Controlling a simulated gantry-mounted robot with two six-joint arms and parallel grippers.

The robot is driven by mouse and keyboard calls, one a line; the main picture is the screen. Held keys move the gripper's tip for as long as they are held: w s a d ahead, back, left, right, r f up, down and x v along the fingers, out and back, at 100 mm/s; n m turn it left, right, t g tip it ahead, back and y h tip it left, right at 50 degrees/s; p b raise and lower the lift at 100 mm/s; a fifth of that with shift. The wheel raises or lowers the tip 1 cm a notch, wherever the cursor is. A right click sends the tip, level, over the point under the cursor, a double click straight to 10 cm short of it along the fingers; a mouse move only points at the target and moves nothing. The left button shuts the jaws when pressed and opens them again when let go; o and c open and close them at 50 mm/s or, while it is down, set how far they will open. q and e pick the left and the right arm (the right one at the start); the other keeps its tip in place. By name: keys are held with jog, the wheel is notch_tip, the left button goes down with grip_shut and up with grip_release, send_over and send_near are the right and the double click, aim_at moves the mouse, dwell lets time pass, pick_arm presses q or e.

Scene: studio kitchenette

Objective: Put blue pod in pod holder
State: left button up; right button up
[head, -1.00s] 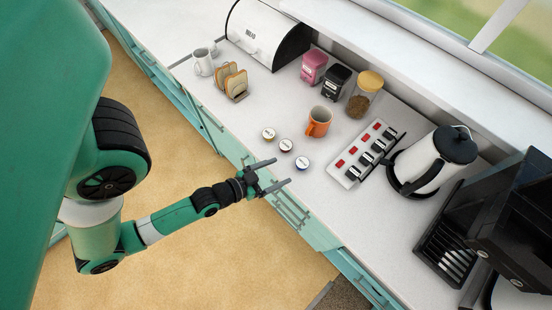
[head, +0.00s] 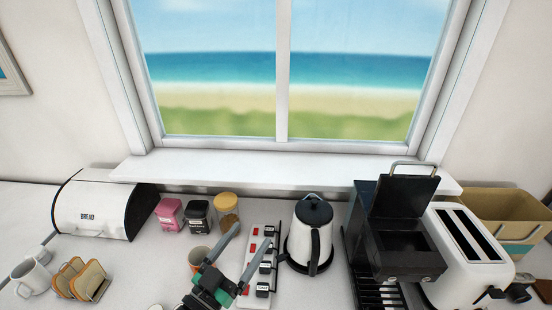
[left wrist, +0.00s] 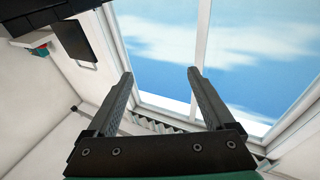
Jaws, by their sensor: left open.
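The blue pod is not visible in the views now; only a sliver of one pod (head: 155,307), its colour unclear, shows at the bottom edge of the head view. A black coffee machine (head: 405,262) stands right of the kettle with its lid raised and an open well on top, which may be the pod holder. My right gripper is not in view.
The power strip (head: 268,232) with red switches lies left of the kettle (head: 310,235). A white toaster (head: 460,270) stands right of the coffee machine. Canisters (head: 198,218), a bread bin (head: 92,213) and a toast rack (head: 80,280) are at left. Bare counter (head: 130,265) lies between.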

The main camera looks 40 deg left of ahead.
pick_arm(q)
jog(key=w+d+r+m+t+h, duration=0.1)
jog(key=d+r+t, duration=0.15)
jog(key=r, duration=0.75)
jog(key=w+d+r+m+t+h, duration=0.15)
jog(key=d+r, duration=0.25)
jog(key=r, duration=0.5)
jog(key=s+d+r+t+h, duration=0.1)
jog(key=s+d+r+h, duration=0.1)
jog(key=r, duration=0.7)
jog(key=s+d+r+t+h, duration=0.1)
jog(key=s+d+r+t, duration=0.1)
jog(key=r, duration=0.7)
jog(key=shift+s+d+t+h, duration=0.35)
jog(key=shift+s+d, duration=0.45)
jog(key=shift+d, duration=0.2)
jog(key=shift+o, duration=0.3)
jog(key=shift+s+r+m, duration=0.1)
jog(key=shift+r+m, duration=0.05)
jog(key=shift+m, duration=0.1)
